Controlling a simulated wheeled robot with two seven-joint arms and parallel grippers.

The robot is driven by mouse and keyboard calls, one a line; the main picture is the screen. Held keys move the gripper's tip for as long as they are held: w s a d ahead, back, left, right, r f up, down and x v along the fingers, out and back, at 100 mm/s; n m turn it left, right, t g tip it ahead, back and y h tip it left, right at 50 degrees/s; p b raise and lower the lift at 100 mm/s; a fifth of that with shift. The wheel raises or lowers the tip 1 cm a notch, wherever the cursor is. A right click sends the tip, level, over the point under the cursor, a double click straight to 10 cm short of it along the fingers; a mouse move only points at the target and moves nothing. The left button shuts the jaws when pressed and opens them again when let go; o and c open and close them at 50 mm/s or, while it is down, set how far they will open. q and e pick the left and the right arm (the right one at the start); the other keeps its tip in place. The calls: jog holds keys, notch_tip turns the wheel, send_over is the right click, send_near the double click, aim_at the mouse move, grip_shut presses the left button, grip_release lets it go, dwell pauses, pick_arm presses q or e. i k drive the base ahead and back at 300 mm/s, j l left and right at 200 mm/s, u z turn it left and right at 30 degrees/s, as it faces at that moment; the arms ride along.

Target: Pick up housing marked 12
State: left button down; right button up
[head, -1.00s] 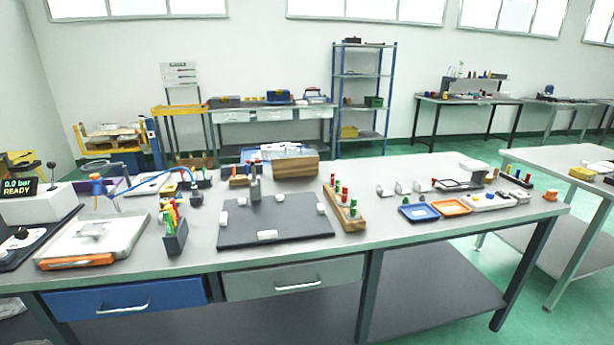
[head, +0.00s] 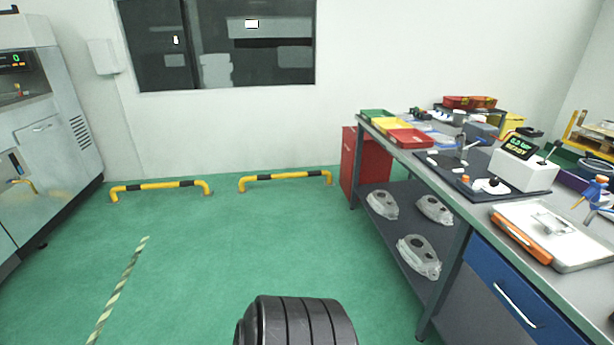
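Three grey cast housings lie on the dark lower shelf of the workbench on the right: one at the back left (head: 382,204), one at the back right (head: 434,209) and one nearer the front (head: 419,256). No number can be read on any of them at this distance. Neither of my grippers is in view. A black ribbed part of my own body shows at the bottom middle.
The workbench's lower shelf (head: 405,228) is open towards the aisle, with a leg (head: 446,270) at its front. A red cabinet (head: 366,165) stands at the far end. Yellow-black floor barriers (head: 286,180) run along the wall. The green floor (head: 220,250) is clear.

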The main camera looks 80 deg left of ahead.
aim_at(382, 202)
jog(key=u, duration=2)
jog(key=i+j+u, duration=0.3)
jog(key=i, duration=0.2)
jog(key=i+j+u, duration=0.1)
jog(key=i+u, duration=0.2)
jog(key=i, duration=1.55)
